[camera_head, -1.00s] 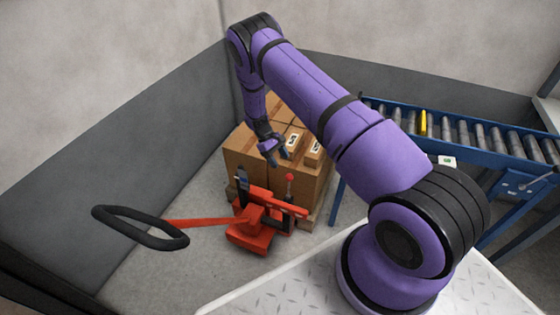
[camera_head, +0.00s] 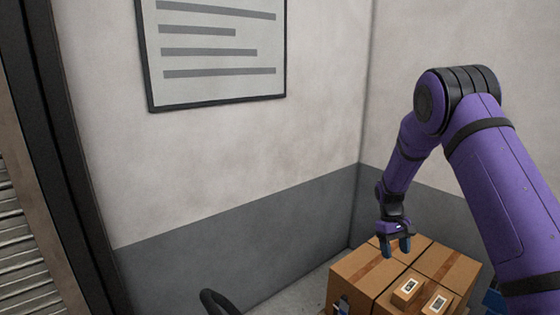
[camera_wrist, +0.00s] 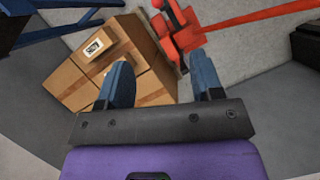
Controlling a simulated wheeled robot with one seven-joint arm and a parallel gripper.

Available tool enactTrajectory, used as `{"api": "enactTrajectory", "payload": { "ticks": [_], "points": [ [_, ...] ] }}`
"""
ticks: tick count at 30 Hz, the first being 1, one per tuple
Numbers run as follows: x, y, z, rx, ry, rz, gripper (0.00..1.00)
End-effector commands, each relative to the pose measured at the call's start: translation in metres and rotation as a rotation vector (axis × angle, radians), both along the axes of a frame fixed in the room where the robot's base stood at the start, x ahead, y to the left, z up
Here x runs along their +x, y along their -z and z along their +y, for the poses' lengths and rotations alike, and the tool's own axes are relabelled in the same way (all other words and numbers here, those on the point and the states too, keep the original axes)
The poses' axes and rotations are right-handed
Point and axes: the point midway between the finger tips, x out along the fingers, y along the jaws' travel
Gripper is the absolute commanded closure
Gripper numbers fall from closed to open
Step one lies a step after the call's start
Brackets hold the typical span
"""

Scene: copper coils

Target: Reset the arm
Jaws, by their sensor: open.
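My purple arm reaches in from the right of the head view and bends down at its elbow. My gripper (camera_head: 397,246) hangs at its end, above the stacked cardboard boxes (camera_head: 368,270). In the wrist view my gripper (camera_wrist: 163,82) shows two blue fingers set well apart, with nothing between them. The boxes (camera_wrist: 70,88) lie beyond the left finger in that view. Two small labelled boxes (camera_head: 407,291) sit on top of the stack.
Grey-and-white walls close in the corner. A framed board (camera_head: 215,98) hangs on the left wall. A shutter (camera_head: 25,240) is at far left.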

Motion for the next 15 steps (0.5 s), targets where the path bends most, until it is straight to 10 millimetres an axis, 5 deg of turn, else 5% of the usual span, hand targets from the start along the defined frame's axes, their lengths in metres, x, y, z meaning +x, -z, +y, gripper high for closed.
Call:
{"api": "enactTrajectory", "payload": {
  "ticks": [3, 15],
  "points": [
    [-0.009, -0.051, 0.005, 0.014, 0.023, -0.062, 0.40],
    [-0.067, -0.187, 0.018, 0.057, 0.089, -0.248, 0.40]
  ]
}}
